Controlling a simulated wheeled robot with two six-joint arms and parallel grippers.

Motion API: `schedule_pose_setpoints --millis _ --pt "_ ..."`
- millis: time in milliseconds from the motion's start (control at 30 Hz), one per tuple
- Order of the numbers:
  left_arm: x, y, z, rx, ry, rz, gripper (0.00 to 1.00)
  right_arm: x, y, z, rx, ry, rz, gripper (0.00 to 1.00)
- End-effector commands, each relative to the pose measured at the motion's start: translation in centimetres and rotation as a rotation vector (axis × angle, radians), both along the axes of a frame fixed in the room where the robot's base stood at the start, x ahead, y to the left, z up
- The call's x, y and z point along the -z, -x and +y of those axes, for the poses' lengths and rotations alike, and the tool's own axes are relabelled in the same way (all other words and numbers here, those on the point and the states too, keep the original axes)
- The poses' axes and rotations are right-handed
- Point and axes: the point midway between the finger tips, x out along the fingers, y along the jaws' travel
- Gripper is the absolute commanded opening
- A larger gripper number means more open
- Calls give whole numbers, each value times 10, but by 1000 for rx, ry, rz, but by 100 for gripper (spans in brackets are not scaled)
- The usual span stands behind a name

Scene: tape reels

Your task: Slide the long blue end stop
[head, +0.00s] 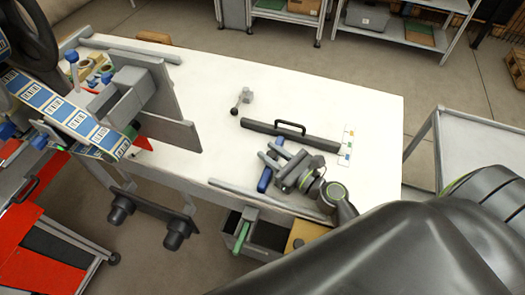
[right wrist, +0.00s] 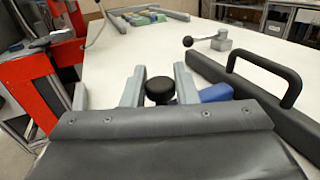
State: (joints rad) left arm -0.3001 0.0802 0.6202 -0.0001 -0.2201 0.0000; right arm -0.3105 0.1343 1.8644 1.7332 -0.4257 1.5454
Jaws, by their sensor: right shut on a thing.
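The long blue end stop (head: 264,180) lies on the white table near its front edge, partly hidden under my right gripper. In the right wrist view its blue body (right wrist: 215,93) shows to the right of the fingers. A round black knob (right wrist: 160,90) stands between the two grey fingers. My right gripper (head: 270,154) is over the end stop, with its fingers closed on the knob from both sides. It also shows in the right wrist view (right wrist: 159,85). My left gripper is not in view.
A long dark bar with a black handle (head: 290,135) lies just beyond the end stop. A grey block with a black-knobbed lever (head: 242,99) stands farther back. A grey rail (head: 258,198) runs along the front edge. A label-reel machine (head: 135,95) fills the left end.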

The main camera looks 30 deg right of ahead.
Motion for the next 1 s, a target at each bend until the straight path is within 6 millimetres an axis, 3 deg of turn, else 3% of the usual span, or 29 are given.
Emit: schedule_pose_setpoints --millis 167,200,333,767,1000 --pt "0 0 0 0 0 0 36 1 0 0 0 0 2 0" --pt "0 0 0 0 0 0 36 1 0 0 0 0 2 32" --pt "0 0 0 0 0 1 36 1 0 0 0 0 2 47" --pt "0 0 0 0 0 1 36 0 0 0 0 -1 1 47" --pt "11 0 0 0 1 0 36 4 24 -10 0 2 3 47"
